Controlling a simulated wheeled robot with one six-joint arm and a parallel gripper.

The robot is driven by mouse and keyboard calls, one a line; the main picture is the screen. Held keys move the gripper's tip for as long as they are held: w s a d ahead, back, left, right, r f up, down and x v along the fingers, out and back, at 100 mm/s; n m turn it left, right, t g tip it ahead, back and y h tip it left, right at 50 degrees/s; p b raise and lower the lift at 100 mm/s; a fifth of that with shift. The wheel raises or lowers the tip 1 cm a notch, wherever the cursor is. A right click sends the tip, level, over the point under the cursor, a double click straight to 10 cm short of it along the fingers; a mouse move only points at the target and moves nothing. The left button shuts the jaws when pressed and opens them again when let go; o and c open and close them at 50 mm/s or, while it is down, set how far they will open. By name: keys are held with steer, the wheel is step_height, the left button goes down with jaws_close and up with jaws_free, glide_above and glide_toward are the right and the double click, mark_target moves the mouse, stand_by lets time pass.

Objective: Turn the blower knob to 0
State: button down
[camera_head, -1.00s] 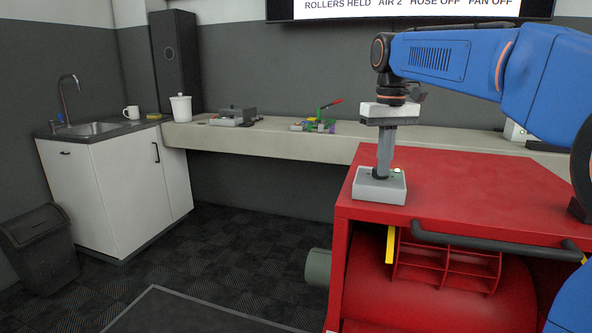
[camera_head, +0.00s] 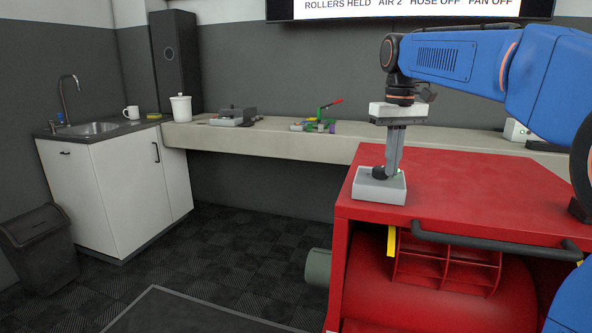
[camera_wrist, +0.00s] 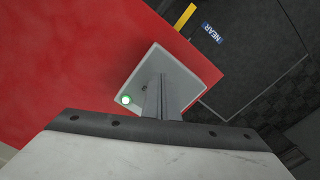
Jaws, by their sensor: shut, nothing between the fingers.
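A grey control box (camera_head: 379,190) sits on the near-left corner of the red cabinet top. A dark knob (camera_head: 378,172) shows on its top face in the head view, just left of my fingertips. My gripper (camera_head: 391,172) is shut and empty, pointing down at the box right beside the knob; whether it touches the knob I cannot tell. In the wrist view my shut fingers (camera_wrist: 160,98) cover the middle of the box (camera_wrist: 185,72) and hide the knob. A green lamp (camera_wrist: 125,100) is lit on the box. The knob's setting cannot be read.
The wall screen (camera_head: 400,8) reads ROLLERS HELD, AIR 2, HOSE OFF, FAN OFF. The red cabinet (camera_head: 470,190) has a dark handrail (camera_head: 490,238) along its front. A bench (camera_head: 270,138) with small items runs behind.

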steer(key=shift+w+d, duration=0.1)
steer(key=shift+d, duration=0.05)
stand_by(0.4)
steer(key=shift+d, duration=0.1)
steer(key=shift+s+d, duration=0.15)
steer(key=shift+s, duration=0.15)
steer(key=shift+r, duration=3)
steer(key=shift+a+f, duration=0.55)
steer(key=shift+f, duration=0.45)
steer(key=shift+a+f, duration=0.55)
steer(key=shift+f, duration=0.45)
steer(key=shift+a+f, duration=0.55)
steer(key=shift+f, duration=0.45)
